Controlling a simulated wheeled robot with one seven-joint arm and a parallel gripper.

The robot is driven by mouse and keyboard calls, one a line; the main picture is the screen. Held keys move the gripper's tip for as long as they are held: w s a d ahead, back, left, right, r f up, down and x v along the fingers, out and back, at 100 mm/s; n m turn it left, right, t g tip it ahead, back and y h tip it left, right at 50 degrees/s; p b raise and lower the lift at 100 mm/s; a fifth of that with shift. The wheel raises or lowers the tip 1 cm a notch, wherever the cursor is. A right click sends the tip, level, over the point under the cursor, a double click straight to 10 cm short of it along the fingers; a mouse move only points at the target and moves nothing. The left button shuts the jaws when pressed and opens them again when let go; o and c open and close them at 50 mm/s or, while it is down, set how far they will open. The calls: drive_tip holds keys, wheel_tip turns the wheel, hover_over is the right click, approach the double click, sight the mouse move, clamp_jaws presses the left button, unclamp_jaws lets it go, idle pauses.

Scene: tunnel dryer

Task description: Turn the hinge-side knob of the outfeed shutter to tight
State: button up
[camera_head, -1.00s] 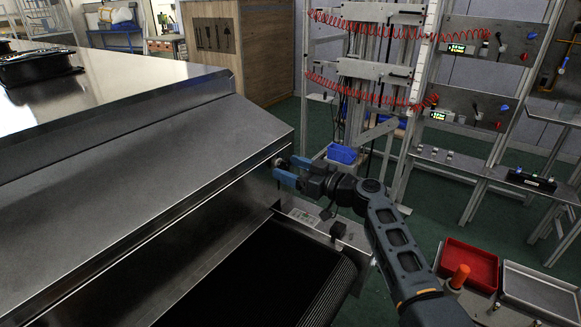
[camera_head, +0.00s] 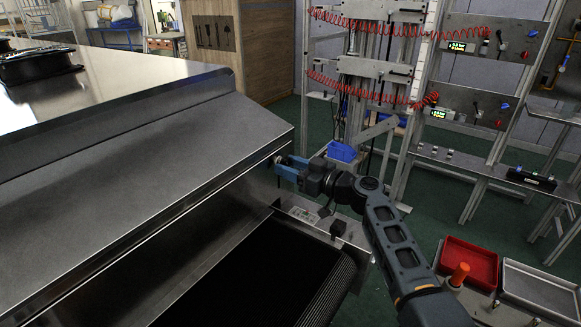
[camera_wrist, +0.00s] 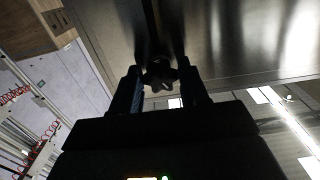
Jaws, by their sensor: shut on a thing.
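The outfeed shutter (camera_head: 200,215) is the sloped steel panel at the end of the dryer, above the dark conveyor belt (camera_head: 262,275). The knob sits at the panel's right end and is mostly hidden by the fingers in the head view. In the wrist view the knob (camera_wrist: 160,74) is a dark lobed shape between the two fingertips. My gripper (camera_head: 284,167) has blue fingers and is shut on the knob, reaching in from the right. It also shows in the wrist view (camera_wrist: 160,85). The knob's exact angle is too dark to read.
A steel ledge with a small black box (camera_head: 338,228) lies below my gripper. A red tray (camera_head: 469,266) and a grey tray (camera_head: 540,290) stand at the lower right. A rack with red coiled hoses (camera_head: 375,85) and a blue bin (camera_head: 342,152) stands behind.

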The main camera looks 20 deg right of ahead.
drive_tip(key=shift+f+m+b, duration=0.15)
drive_tip(key=shift+m+b, duration=0.15)
drive_tip(key=shift+b, duration=0.1)
drive_tip(key=m+b, duration=0.1)
drive_tip(key=m, duration=0.4)
drive_tip(key=m+b, duration=0.1)
drive_tip(key=m, duration=1.1)
drive_tip(key=shift+s+r+b, duration=0.1)
drive_tip(key=shift+r+b, duration=0.2)
drive_tip(key=shift+b, duration=0.1)
drive_tip(key=m+p, duration=0.1)
drive_tip(key=m, duration=0.2)
drive_tip(key=shift+m+p, duration=0.85)
drive_tip(key=shift+m, duration=0.65)
drive_tip(key=shift+f+m, duration=0.1)
drive_tip(key=shift+m, duration=0.2)
drive_tip(key=o, duration=1)
